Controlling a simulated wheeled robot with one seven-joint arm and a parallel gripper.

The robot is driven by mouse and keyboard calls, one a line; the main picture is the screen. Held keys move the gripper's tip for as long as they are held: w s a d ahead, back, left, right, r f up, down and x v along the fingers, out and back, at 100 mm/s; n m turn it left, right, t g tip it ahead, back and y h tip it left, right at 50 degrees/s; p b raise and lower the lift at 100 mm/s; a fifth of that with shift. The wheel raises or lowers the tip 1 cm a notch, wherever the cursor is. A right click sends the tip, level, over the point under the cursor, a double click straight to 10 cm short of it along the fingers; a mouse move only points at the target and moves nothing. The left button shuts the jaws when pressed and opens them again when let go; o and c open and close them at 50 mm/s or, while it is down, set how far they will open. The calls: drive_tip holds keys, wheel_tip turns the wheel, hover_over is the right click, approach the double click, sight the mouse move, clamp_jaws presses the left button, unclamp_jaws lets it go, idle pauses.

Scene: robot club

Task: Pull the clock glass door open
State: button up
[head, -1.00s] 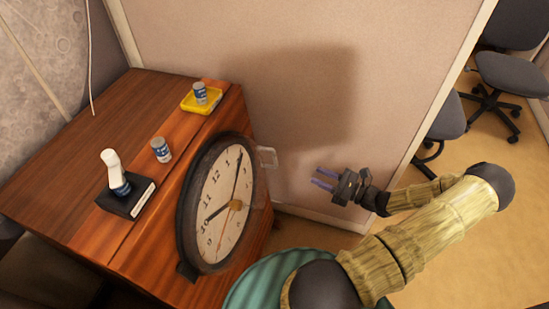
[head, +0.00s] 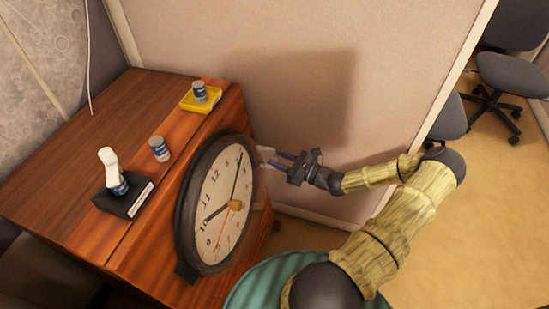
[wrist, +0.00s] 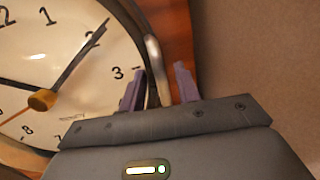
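The round clock (head: 212,190) has a dark rim and a pale face, and stands at the front of the wooden cabinet. It also shows in the wrist view (wrist: 65,95). Its glass door is clear and hard to make out; it looks shut. A pale handle (wrist: 153,70) stands at the clock's right side, and shows partly in the head view (head: 265,153). My gripper (head: 269,161) is at the handle. In the wrist view its purple fingers (wrist: 160,80) are apart, with the handle between them, nearer the left finger. I cannot tell whether either finger touches it.
On the cabinet top (head: 75,140) are a black box (head: 122,200) with a white-topped bottle, a small can (head: 160,148), and a yellow tray (head: 188,103) holding another can. A beige partition (head: 310,50) stands close behind my gripper. Office chairs (head: 512,75) are at the far right.

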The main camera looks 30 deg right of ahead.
drive_tip(key=shift+x, duration=0.95)
clamp_jaws()
drive_tip(key=shift+s, duration=0.1)
